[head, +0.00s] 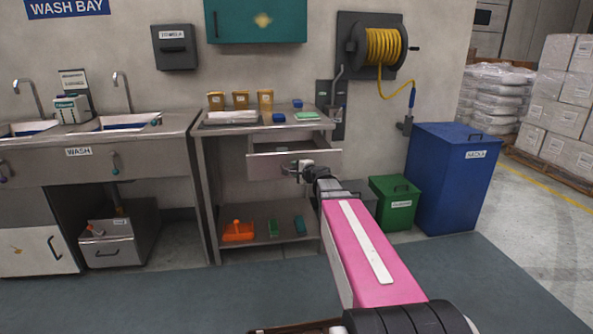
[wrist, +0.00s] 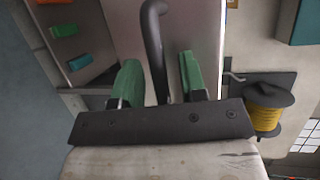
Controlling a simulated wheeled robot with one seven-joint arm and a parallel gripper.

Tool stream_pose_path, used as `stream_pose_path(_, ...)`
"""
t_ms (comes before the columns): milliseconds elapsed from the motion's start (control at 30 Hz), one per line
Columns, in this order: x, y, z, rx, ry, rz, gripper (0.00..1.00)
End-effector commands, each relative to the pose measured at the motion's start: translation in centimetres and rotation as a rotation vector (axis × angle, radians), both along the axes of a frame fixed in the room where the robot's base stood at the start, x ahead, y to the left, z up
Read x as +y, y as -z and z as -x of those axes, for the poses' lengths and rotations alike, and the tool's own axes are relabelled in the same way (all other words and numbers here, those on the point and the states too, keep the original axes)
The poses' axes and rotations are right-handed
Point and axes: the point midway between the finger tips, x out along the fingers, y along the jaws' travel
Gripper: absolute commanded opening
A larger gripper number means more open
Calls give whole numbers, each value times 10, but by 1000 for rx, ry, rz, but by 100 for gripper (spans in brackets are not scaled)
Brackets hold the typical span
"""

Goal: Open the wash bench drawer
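The wash bench (head: 213,177) is a steel table against the wall. Its drawer (head: 265,167) stands partly pulled out, with a dark opening above its front panel. My gripper (head: 296,170) is at the drawer front and hides part of it. In the wrist view, the gripper (wrist: 160,85) has two green finger pads standing apart. A dark curved bar handle (wrist: 156,45) runs up between them, with a small gap showing on each side. The drawer's pale front (wrist: 205,35) lies behind the handle.
Amber containers (head: 240,100), a white tray and blue and green items are on the bench top. An orange caddy (head: 237,231) and green items sit on the lower shelf. A green bin (head: 393,205) and a blue bin (head: 452,180) stand at right. The floor (head: 190,300) in front is clear.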

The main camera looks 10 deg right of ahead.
Motion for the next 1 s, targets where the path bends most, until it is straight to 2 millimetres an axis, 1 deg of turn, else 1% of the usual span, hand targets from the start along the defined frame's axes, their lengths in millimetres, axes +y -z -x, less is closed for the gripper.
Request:
stream_pose_path(167,0,0,2,0,0,0,39)
stream_pose_path(333,-5,-3,13,0,0,0,39)
stream_pose_path(467,-11,-6,31,0,0,0,39)
stream_pose_path(700,-28,-14,73,0,1,0,39)
stream_pose_path(800,-36,-17,87,-1,2,0,39)
stream_pose_path(900,-39,-19,96,0,0,0,39)
stream_pose_path(1000,-41,-20,99,0,0,0,39)
